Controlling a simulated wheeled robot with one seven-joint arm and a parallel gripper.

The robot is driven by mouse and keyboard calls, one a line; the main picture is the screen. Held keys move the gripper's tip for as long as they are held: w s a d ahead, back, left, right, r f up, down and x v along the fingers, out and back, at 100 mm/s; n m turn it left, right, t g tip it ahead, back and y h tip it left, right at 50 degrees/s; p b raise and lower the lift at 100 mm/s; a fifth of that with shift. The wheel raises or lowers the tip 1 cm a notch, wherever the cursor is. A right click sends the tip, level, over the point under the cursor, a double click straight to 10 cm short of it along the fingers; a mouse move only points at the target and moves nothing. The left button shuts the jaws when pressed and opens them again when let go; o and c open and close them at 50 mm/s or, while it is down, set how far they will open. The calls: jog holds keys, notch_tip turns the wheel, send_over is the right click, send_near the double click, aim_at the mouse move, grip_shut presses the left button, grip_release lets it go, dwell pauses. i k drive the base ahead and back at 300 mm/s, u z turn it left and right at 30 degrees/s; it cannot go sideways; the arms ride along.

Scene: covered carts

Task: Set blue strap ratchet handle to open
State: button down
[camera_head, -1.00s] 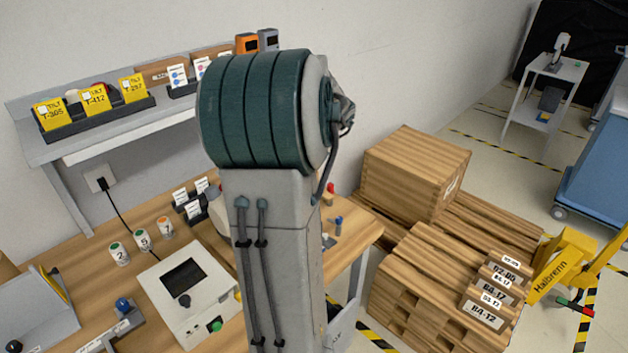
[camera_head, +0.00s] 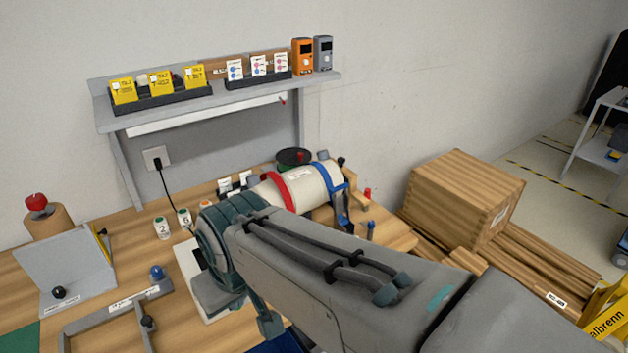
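A white cylinder (camera_head: 305,185) lies on the workbench under the shelf, with a red strap (camera_head: 277,190) and a blue strap (camera_head: 326,184) around it. The blue strap's ratchet handle (camera_head: 343,204) is at the right end of the cylinder, dark blue and hanging down on the near side. It is small here, and I cannot tell whether it is open or shut. My arm crosses the picture from lower right to the left and covers the bench in front of the cylinder. I cannot make out my gripper's fingertips.
The shelf (camera_head: 215,92) with yellow cards, white cards and two meters overhangs the bench. Numbered pots (camera_head: 162,228) and a grey angled stand (camera_head: 65,265) are at left. A wooden crate (camera_head: 462,195) and stacked planks stand on the floor to the right.

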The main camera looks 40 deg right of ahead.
aim_at(340, 204)
jog(key=k, duration=0.75)
jog(key=z, duration=1.65)
jog(key=i, duration=0.9)
jog(key=u, duration=1.4)
